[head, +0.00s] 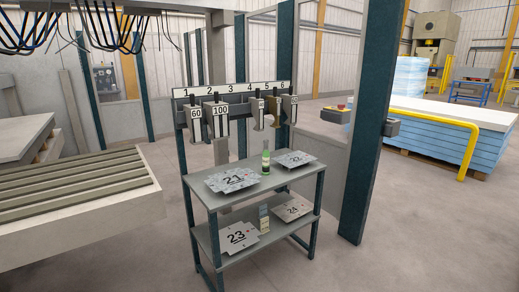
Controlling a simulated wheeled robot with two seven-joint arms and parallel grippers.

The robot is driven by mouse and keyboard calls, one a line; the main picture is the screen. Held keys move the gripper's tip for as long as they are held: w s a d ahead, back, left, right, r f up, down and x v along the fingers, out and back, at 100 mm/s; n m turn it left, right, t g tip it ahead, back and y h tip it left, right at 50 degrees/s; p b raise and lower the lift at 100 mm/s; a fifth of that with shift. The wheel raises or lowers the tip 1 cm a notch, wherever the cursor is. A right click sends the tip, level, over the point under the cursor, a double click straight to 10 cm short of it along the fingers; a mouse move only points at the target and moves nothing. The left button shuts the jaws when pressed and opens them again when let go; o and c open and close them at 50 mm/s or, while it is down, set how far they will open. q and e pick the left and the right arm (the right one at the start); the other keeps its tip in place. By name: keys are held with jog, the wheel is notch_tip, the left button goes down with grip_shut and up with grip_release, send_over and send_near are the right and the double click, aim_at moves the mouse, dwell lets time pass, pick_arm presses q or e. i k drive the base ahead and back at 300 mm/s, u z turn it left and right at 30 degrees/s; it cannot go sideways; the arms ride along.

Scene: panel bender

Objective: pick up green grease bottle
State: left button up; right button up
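The green grease bottle (265,162) stands upright on the top shelf of a grey shelf cart (260,193). It is a slim bottle with a green label or content and a pale upper part. It stands between the metal plate marked 21 (232,180) on its left and another numbered plate (296,159) on its right. Neither of my grippers shows in the head view.
Numbered tools (215,111) hang from a rail above the cart's back. The lower shelf holds plates 23 (238,238) and 24 (291,210) with a small item (264,219) between them. A dark post (370,130) stands right of the cart. Floor (330,265) in front is clear.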

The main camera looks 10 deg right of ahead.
aim_at(266, 154)
jog(key=i, duration=1)
jog(key=z, duration=1.7)
jog(key=i, duration=0.75)
jog(key=u, duration=2.6)
